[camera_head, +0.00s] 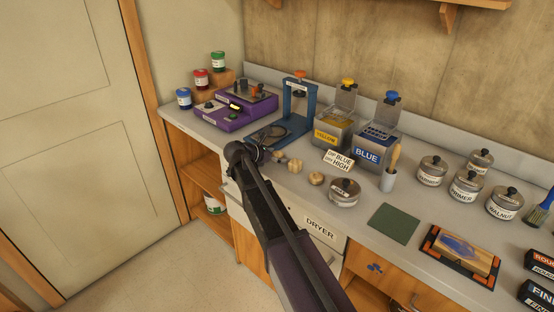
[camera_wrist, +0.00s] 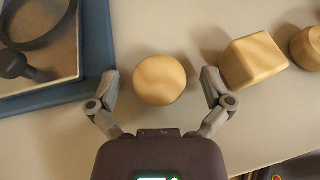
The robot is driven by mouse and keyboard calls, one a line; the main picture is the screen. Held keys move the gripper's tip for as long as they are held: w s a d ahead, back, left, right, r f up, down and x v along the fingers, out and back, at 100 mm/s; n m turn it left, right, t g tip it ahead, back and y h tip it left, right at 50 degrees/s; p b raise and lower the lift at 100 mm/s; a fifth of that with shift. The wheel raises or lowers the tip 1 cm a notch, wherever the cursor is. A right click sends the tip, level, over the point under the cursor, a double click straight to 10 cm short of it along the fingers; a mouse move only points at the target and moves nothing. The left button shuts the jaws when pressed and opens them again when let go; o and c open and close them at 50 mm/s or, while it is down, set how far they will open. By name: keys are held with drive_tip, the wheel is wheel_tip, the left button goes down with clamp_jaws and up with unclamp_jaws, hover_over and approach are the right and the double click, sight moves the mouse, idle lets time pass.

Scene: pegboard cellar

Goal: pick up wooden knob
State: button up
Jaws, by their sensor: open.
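Three pale wooden pieces lie in a row on the grey counter. A round wooden knob (camera_wrist: 160,80) lies between the two spread fingers of my gripper (camera_wrist: 161,75) in the wrist view, with a gap on each side. It seems to be the leftmost piece (camera_head: 279,156) in the head view. A squarish wooden block (camera_wrist: 252,60) lies just right of my right finger; it also shows in the head view (camera_head: 295,166). A third rounded wooden piece (camera_wrist: 306,47) is at the wrist view's right edge, also in the head view (camera_head: 316,178). My gripper is open and empty.
A blue press (camera_head: 298,105) stands behind the knobs, its base (camera_wrist: 98,40) close to my left finger. A round tin (camera_head: 345,192) and a "dip blue dry high" sign (camera_head: 339,161) are to the right. Yellow (camera_head: 333,132) and blue (camera_head: 375,150) tanks stand behind.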

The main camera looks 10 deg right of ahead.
sight(278, 155)
drive_tip(key=shift+c, duration=0.2)
idle(0.3)
drive_tip(key=c, duration=0.9)
drive_tip(key=shift+r, duration=0.15)
wheel_tip(278, 155, up, 2)
drive_tip(key=p, duration=0.2)
drive_tip(key=shift+r+p, duration=0.25)
drive_tip(key=shift+p, duration=0.15)
drive_tip(key=shift+s+a+r+p, duration=0.1)
drive_tip(key=shift+s+r+p, duration=0.4)
drive_tip(key=shift+r+p, duration=0.1)
drive_tip(key=s+a, duration=0.2)
drive_tip(key=s, duration=0.5)
drive_tip(key=s+a+r+p, duration=0.1)
drive_tip(key=s+a, duration=0.2)
drive_tip(key=s, duration=0.4)
drive_tip(key=shift+a, duration=0.25)
